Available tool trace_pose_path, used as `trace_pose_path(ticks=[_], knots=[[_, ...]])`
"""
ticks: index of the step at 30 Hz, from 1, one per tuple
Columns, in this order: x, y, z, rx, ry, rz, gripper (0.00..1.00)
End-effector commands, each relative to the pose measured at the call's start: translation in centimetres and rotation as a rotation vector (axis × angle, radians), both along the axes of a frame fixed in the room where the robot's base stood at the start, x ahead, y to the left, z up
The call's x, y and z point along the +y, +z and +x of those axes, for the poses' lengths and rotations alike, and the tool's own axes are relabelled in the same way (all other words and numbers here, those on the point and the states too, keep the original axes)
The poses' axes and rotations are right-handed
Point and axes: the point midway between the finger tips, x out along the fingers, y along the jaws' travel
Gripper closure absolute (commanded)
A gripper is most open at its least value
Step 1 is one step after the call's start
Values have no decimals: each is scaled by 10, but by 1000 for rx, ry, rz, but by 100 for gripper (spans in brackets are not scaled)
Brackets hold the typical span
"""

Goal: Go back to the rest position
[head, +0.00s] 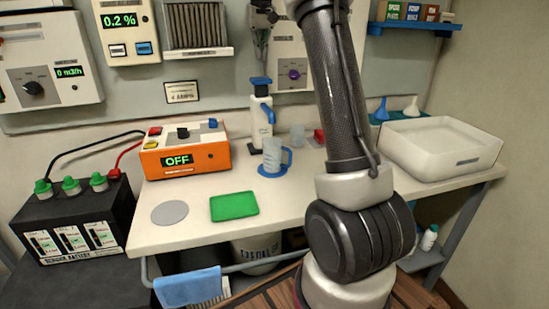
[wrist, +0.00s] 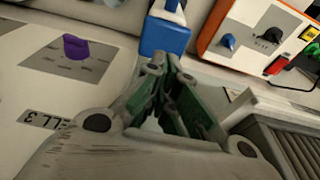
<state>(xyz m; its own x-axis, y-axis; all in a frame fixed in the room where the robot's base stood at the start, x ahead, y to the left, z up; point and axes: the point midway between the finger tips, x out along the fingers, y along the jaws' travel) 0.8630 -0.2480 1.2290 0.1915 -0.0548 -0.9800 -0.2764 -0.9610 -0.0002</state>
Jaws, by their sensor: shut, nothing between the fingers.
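My gripper (wrist: 171,66) is shut and empty in the wrist view, with its green-padded fingers together. It also shows in the head view (head: 260,62) as a grey shape near the top centre, pointing down. It is above the white bottle with a blue top (head: 261,108) and appears apart from it. That blue top fills the space beyond the fingertips in the wrist view (wrist: 165,37). My arm rises across the right of centre in the head view and hides part of the bench and wall.
An orange charger (head: 186,158) reading OFF, a green mat (head: 234,206), a grey disc (head: 170,213) and a clear jug on a blue base (head: 272,157) stand on the bench. A white basin (head: 440,145) is at right, a black battery (head: 74,222) at left. Wall panels sit behind.

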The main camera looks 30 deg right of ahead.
Motion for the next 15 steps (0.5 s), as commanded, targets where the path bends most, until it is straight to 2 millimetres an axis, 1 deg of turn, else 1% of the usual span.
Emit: trace_pose_path(ticks=[1, 5, 15], knots=[[0, 5, 0, -1, 0, 0, 100], [0, 13, 0, 0, 0, 0, 100], [0, 15, 0, 1, 0, 0, 100]])
